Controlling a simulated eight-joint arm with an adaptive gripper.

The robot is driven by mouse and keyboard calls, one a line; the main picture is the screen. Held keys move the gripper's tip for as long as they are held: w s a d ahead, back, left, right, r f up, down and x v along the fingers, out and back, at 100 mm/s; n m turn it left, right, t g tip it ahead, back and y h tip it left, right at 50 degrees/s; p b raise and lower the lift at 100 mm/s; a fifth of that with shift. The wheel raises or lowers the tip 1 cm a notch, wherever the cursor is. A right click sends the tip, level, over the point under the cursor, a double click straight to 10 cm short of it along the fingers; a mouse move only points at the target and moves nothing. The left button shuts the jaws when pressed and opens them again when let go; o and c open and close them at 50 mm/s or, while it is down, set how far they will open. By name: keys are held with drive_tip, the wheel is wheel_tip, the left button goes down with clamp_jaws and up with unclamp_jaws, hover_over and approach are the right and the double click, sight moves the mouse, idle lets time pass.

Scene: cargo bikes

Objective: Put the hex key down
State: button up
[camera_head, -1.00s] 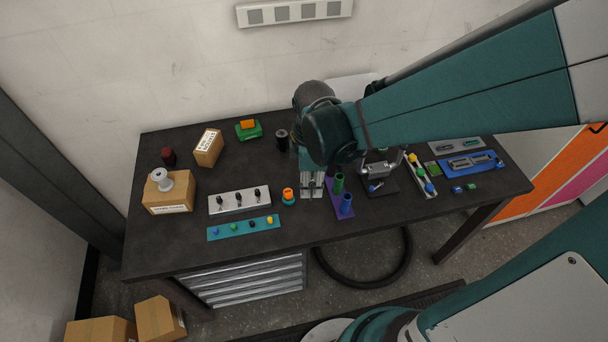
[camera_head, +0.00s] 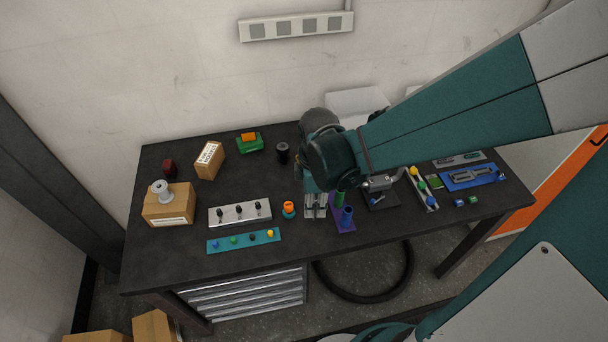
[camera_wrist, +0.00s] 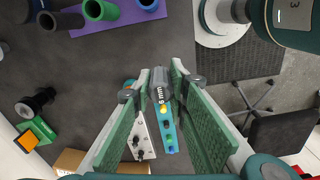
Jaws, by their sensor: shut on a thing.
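The hex key, a grey piece marked "6 mm" (camera_wrist: 160,93), sits between the two green-padded fingers of my gripper (camera_wrist: 162,78) in the wrist view. My gripper is shut on it. In the head view my gripper (camera_head: 315,207) points down over the middle of the dark table (camera_head: 180,262), just left of the purple block with green and blue tubes (camera_head: 347,216). The hex key cannot be made out in the head view, and its lower end is not clear in the wrist view.
Left of my gripper are an orange-topped piece (camera_head: 289,207), a silver plate with black knobs (camera_head: 222,216) and a teal strip (camera_head: 225,246). A cardboard box with a spool (camera_head: 170,206) stands farther left. A vise-like piece (camera_head: 379,183) and blue tray (camera_head: 457,184) are right.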

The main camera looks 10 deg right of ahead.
sight(314, 220)
drive_tip(key=shift+f, duration=1.35)
drive_tip(key=shift+f+b, duration=0.4)
drive_tip(key=shift+f, duration=1.7)
drive_tip(key=shift+f, duration=0.2)
drive_tip(key=o, duration=0.9)
drive_tip(key=shift+r, duration=0.3)
drive_tip(key=shift+r+p, duration=0.8)
drive_tip(key=shift+r, duration=5.15)
